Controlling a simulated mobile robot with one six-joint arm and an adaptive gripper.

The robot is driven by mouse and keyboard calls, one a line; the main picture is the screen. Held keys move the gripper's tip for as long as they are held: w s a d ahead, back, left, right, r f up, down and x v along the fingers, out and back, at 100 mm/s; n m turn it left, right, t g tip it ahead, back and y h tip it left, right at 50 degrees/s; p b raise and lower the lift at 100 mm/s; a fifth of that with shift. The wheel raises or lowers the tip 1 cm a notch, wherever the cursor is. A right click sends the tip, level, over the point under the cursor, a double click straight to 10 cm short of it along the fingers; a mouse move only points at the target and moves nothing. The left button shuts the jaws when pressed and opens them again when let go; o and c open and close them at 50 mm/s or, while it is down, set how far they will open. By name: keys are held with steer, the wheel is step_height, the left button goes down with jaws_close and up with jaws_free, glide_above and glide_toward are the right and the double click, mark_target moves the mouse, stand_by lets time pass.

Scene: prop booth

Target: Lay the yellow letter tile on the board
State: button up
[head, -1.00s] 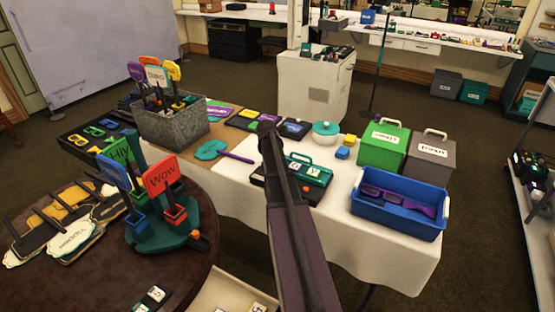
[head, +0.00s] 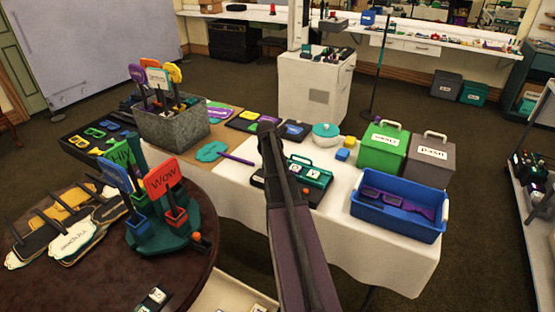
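I cannot pick out the yellow letter tile for certain. I cannot tell whether this is the task's board. My arm rises through the middle of the head view. My gripper does not show, so whether it holds anything cannot be seen.
A blue bin (head: 398,225) with purple glasses-like props, a green box (head: 383,148) and a grey box (head: 428,157) stand on the right. Yellow and blue cubes sit behind the board. A round table (head: 90,275) at front left bears sign props (head: 163,178) in a teal stand.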

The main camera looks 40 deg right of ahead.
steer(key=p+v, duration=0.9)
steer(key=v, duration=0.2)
steer(key=shift+p, duration=0.4)
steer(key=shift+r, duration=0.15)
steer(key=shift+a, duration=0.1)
stand_by(0.5)
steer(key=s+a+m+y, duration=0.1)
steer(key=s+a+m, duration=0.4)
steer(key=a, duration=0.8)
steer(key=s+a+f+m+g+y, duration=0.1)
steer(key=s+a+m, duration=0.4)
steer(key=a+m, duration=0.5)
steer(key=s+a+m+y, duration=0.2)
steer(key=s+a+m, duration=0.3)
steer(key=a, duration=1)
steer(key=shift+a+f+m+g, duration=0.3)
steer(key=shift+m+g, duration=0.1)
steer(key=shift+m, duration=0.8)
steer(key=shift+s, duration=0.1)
